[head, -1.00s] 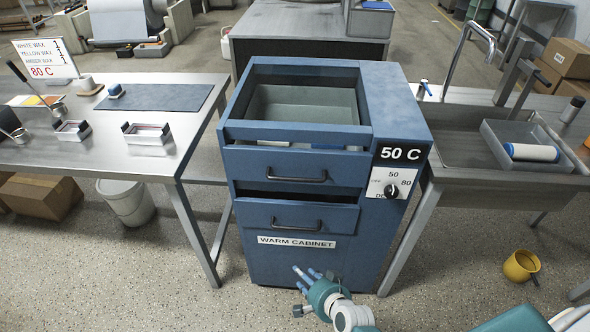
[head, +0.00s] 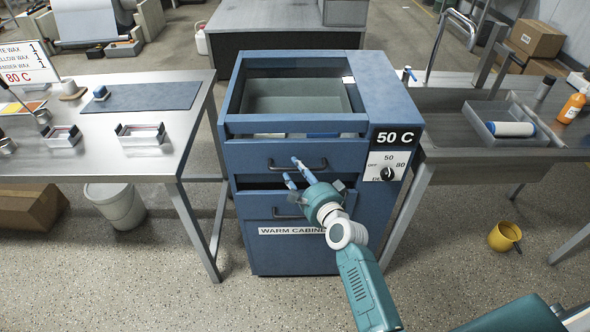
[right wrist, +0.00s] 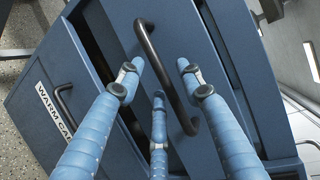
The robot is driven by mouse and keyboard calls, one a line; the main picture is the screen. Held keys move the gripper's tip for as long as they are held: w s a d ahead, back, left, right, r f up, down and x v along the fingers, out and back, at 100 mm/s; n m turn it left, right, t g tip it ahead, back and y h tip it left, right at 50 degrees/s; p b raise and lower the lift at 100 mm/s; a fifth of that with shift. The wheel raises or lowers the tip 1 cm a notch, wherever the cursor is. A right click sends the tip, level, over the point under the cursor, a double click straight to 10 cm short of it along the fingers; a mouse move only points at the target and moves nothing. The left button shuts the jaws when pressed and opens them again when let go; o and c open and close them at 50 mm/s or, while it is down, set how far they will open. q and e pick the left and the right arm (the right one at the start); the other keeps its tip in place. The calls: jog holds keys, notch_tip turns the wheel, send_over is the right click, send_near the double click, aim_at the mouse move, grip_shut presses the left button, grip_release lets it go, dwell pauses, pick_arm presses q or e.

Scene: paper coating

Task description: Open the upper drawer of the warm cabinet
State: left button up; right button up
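The blue warm cabinet (head: 392,235) stands in the middle of the head view. Its upper drawer (head: 245,158) has a dark bar handle (head: 285,168). A narrow gap above that drawer front shows light and blue contents. My right gripper (head: 293,174) is in front of the upper drawer, its fingertips by the handle. In the right wrist view, its blue fingers (right wrist: 160,82) are spread open, with the upper handle (right wrist: 165,70) between the outer ones. Contact with the handle is unclear. The left gripper is not in view.
The lower drawer (head: 250,208) has a dark gap above its front and its own handle (right wrist: 62,100). A steel table (head: 190,150) stands left, a sink bench (head: 450,135) right. A white bucket (head: 117,207) and yellow pot (head: 504,236) are on the floor.

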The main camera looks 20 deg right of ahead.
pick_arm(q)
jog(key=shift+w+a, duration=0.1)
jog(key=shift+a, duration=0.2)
pick_arm(e)
jog(key=shift+x, duration=0.9)
jog(key=shift+c, duration=0.5)
grip_shut()
jog(key=shift+s, duration=0.15)
